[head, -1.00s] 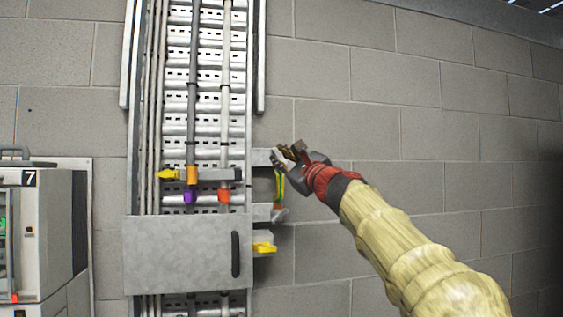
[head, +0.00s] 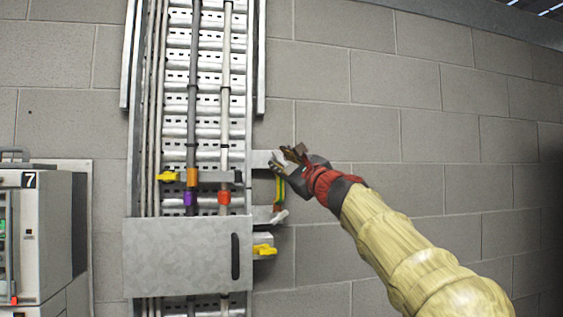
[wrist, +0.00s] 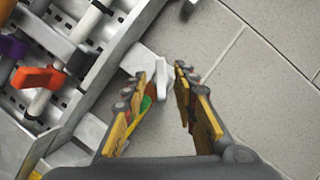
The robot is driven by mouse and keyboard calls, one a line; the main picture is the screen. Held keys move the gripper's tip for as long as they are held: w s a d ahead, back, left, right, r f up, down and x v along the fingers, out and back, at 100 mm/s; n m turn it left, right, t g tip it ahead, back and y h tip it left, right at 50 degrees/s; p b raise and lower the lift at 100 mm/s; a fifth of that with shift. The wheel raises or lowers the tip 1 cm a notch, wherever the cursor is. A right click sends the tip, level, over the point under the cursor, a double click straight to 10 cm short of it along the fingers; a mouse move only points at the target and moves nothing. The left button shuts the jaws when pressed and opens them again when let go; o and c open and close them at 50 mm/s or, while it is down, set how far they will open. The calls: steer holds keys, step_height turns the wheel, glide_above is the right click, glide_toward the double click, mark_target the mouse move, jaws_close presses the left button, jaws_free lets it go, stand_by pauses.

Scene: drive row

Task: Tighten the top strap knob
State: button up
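The top strap knob, a pale grey wing-shaped piece (wrist: 160,77), sits at the end of a flat metal bracket in the wrist view. My gripper (wrist: 160,80) is open, with one yellow-padded finger on each side of the knob near the fingertips. I cannot tell whether either finger touches it. A green-yellow strap (wrist: 143,106) runs down from there, partly behind the left finger. In the head view my gripper (head: 280,160) is at the upper bracket (head: 262,158) and hides the knob. The strap (head: 279,190) hangs below to a lower pale knob (head: 279,216).
A vertical cable tray (head: 208,110) carries pipes with orange, purple and red clamps. A grey cover plate (head: 180,255) with a black handle is below, with a yellow knob (head: 265,249) beside it. A cabinet marked 7 (head: 40,225) stands left. Bare block wall (head: 420,130) lies right.

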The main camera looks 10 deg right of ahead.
steer(key=v, duration=1.1)
steer(key=shift+s, duration=0.35)
steer(key=shift+f, duration=0.1)
steer(key=s+a+f+n+g, duration=0.25)
steer(key=f+n, duration=0.25)
steer(key=f, duration=0.6)
steer(key=s+a+f+n+g, duration=0.1)
steer(key=s+f+n+g, duration=0.3)
steer(key=f, duration=0.7)
steer(key=s+a+f+n+g, duration=0.25)
steer(key=f+n, duration=0.35)
steer(key=f, duration=0.5)
steer(key=s+d+f+n+g+h, duration=0.1)
steer(key=s+f+n, duration=0.4)
steer(key=s+f, duration=0.6)
steer(key=s+d+f+n+g+h, duration=0.2)
steer(key=s+f+n+g+h, duration=0.2)
steer(key=s+f, duration=0.7)
steer(key=shift+s+d+n+g+h, duration=0.15)
steer(key=shift+s+n+g+h, duration=0.25)
steer(key=shift+s, duration=1.25)
